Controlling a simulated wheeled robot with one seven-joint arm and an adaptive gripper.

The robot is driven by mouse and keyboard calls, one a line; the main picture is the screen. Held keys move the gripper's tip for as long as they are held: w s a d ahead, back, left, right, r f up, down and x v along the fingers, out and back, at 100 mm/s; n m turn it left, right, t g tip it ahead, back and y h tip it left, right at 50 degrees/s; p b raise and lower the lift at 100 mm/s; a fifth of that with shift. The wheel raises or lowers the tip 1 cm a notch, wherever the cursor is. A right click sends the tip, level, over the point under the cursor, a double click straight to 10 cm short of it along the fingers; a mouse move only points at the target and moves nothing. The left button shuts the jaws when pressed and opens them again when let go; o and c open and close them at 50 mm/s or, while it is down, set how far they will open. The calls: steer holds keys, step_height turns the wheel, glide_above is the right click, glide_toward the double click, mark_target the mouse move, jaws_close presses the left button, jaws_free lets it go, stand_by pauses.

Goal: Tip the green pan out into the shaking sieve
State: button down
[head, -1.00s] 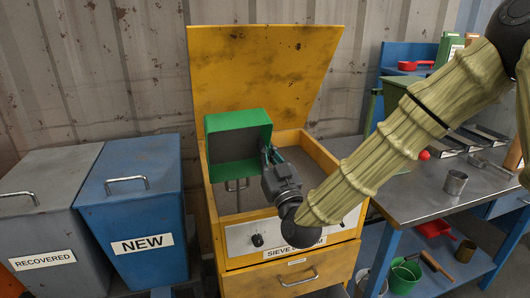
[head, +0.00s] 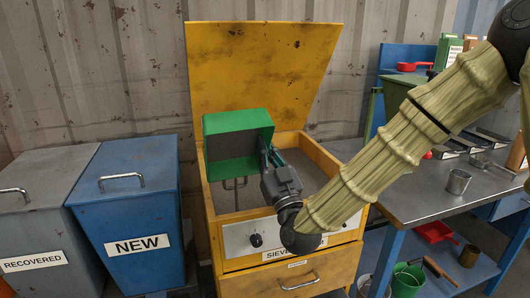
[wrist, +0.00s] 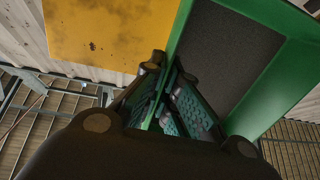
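The green pan (head: 236,122) is held up over the open box of the yellow shaking sieve (head: 329,172), toward its left side. The pan is steeply tipped, with its open side facing the head camera. In the wrist view the pan (wrist: 271,120) shows a green rim around a dark grey, speckled face; I cannot tell whether that is material or bare bottom. My gripper (head: 270,160) is at the pan's right edge. In the wrist view its fingers (wrist: 172,108) are closed in beside the pan's green side. The grey bed (head: 299,165) of the sieve is partly hidden by pan and gripper.
The sieve's yellow lid (head: 262,75) stands open behind the pan. A blue NEW bin (head: 130,210) and a grey RECOVERED bin (head: 40,215) stand at left. A metal workbench (head: 415,195) with a tin cup (head: 458,182) stands at right.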

steer(key=shift+s+d+f+b, duration=0.1)
steer(key=shift+s+f+b, duration=0.1)
steer(key=shift+b, duration=0.65)
steer(key=shift+w+r+p, duration=0.1)
steer(key=shift+r+p, duration=0.2)
steer(key=shift+p, duration=0.3)
steer(key=p, duration=0.2)
steer(key=shift+w+a+r+g+h+p, duration=0.2)
steer(key=shift+w+r+g+h+p, duration=0.1)
steer(key=shift+w+p, duration=0.1)
steer(key=w+g+h+p, duration=0.1)
steer(key=p, duration=0.3)
steer(key=w+a+g+p, duration=0.1)
steer(key=g+p, duration=0.1)
steer(key=p, duration=0.2)
steer(key=w+m+g+h+p, duration=0.1)
steer(key=p, duration=0.3)
steer(key=shift+w+a+r+h, duration=0.15)
steer(key=shift+w+r+h, duration=0.15)
steer(key=shift+w, duration=0.05)
steer(key=shift+w+f+g+p, duration=0.15)
steer(key=shift+f+g+p, duration=0.05)
steer(key=shift+g+p, duration=0.25)
